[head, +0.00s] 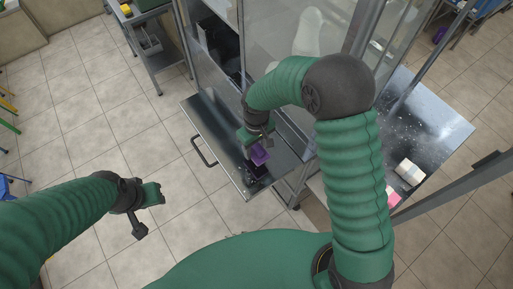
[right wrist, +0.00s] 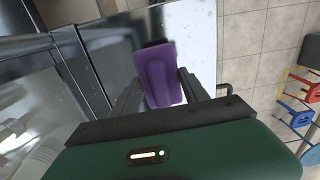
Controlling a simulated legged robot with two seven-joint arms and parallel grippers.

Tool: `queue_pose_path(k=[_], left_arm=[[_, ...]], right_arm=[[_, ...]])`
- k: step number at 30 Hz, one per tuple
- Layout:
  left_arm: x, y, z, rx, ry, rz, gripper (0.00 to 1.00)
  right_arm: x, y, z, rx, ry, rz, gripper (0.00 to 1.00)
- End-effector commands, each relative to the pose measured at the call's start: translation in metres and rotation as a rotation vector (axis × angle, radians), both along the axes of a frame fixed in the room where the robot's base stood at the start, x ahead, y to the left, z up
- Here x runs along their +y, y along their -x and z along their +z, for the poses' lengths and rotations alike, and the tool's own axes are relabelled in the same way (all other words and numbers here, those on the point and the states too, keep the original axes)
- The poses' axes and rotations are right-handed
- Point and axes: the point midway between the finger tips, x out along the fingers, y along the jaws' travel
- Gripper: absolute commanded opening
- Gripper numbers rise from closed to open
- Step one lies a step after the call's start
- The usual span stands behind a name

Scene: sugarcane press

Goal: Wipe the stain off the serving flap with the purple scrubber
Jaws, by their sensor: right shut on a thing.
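The purple scrubber (head: 260,156) is in my right gripper (head: 258,146), over the metal serving flap (head: 208,118) of the cart. In the right wrist view the scrubber (right wrist: 158,75) sits between the two fingers (right wrist: 160,90), which are shut on it. A dark patch (head: 256,172) shows on the flap just below the scrubber; I cannot tell for sure that it is the stain. Whether the scrubber touches the flap is unclear. My left gripper (head: 150,205) hangs over the tiled floor at the left, away from the flap; its jaw opening is unclear.
A handle (head: 203,151) sticks out from the flap's outer edge. Glass panels and a metal post rise behind the flap. A second metal shelf (head: 430,110) at the right holds a pale block (head: 408,171) and a pink item (head: 393,198). The floor at left is mostly clear.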

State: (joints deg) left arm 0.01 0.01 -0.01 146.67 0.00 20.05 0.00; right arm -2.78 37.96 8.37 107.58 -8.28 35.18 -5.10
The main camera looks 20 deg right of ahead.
Motion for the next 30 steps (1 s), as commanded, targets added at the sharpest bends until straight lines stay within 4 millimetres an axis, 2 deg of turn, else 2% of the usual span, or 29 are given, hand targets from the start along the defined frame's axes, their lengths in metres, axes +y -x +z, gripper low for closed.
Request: queue_pose_path(k=[1,9,30], left_arm=[[0.000,0.000,0.008,0.000,0.000,0.000,0.36],[0.000,0.000,0.025,0.000,0.000,0.000,0.36],[0.000,0.000,0.025,0.000,0.000,0.000,0.36]], right_arm=[[0.000,0.000,0.009,-0.001,0.000,0.000,0.20],[0.001,-0.002,0.029,-0.001,0.001,-0.001,0.20],[0.001,-0.003,0.030,-0.001,0.001,-0.001,0.20]])
